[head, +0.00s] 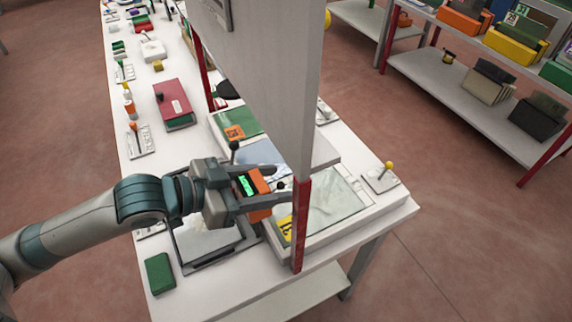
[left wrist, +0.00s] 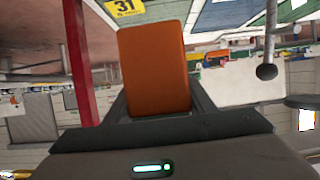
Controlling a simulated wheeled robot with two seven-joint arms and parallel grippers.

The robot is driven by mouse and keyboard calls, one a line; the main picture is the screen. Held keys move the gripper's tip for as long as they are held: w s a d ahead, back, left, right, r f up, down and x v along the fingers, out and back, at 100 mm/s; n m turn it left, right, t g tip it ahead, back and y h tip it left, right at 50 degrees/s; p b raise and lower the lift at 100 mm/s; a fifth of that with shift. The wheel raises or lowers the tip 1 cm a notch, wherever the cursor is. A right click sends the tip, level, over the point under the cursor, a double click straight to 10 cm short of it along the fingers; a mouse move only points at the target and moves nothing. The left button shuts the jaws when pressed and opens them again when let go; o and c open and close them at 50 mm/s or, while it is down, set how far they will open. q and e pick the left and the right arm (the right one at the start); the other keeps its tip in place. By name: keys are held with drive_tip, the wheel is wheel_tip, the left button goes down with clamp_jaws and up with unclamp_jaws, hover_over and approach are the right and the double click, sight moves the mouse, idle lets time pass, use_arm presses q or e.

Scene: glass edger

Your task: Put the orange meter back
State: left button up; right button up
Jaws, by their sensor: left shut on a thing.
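The orange meter (head: 262,187) has a lit green display on one side. My left gripper (head: 258,191) is shut on it, with one finger on either side. The meter is held over the table near the tray's inner edge; I cannot tell whether it touches anything below. In the left wrist view the meter's plain orange face (left wrist: 154,67) fills the space between the fingers of my left gripper (left wrist: 158,100). The right gripper is not in view.
A tall grey panel (head: 268,70) on a red post (head: 300,225) stands close beside the gripper. A glass-topped tray (head: 335,205) lies right of it. A dark-framed tray (head: 205,240), a green block (head: 159,273) and a red binder (head: 173,104) lie on the white table.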

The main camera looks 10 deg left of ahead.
sight(241, 193)
use_arm(q)
drive_tip(key=shift+s+a+p, duration=0.45)
drive_tip(key=shift+s+a, duration=0.15)
drive_tip(key=shift+a, duration=0.2)
drive_tip(key=shift+s+a+p, duration=0.45)
drive_tip(key=shift+s+a, duration=0.1)
drive_tip(key=shift+a, duration=0.25)
